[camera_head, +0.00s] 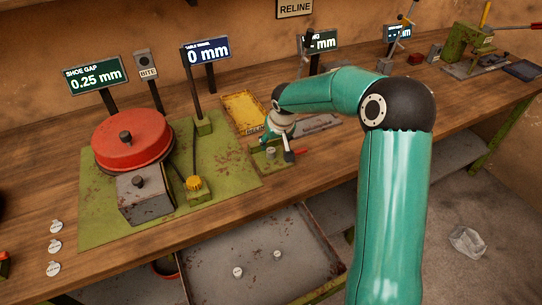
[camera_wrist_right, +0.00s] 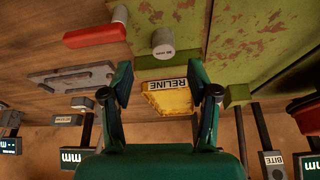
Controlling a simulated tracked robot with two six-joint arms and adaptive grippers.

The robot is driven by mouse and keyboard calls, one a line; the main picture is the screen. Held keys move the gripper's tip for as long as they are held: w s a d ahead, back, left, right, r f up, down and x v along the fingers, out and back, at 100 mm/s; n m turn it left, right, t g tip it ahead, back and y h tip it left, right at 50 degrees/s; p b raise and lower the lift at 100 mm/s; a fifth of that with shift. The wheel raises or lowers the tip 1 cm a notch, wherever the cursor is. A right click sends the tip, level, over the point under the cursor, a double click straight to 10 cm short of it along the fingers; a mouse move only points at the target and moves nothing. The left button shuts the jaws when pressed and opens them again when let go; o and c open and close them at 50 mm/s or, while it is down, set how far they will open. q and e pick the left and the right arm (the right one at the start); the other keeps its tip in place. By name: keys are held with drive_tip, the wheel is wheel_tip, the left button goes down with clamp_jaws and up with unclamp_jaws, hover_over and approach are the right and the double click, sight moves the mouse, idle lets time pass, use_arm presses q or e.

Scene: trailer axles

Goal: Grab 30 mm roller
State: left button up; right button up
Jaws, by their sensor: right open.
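A short grey roller (camera_wrist_right: 163,42) with a white labelled end stands on a green block in the right wrist view; the small label appears to read 30 mm. The roller (camera_head: 271,153) also shows in the head view on the small green fixture. My right gripper (camera_wrist_right: 160,85) is open and empty, its two fingers apart with the roller beyond the gap between them. In the head view my right gripper (camera_head: 279,130) is just behind the roller and partly hidden by my arm. My left gripper is not in view.
A red handle (camera_wrist_right: 95,35) and another pale cylinder (camera_wrist_right: 120,14) are close to the roller. A yellow RELINE tray (camera_head: 242,111) lies behind. A red drum (camera_head: 132,139) stands on the green plate at left.

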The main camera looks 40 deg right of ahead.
sight(271, 150)
drive_tip(key=shift+a+b+x, duration=0.2)
drive_tip(key=shift+b+x, duration=0.2)
drive_tip(key=shift+x, duration=2.25)
drive_tip(key=shift+w+r, duration=0.1)
drive_tip(key=shift+w, duration=0.05)
clamp_jaws()
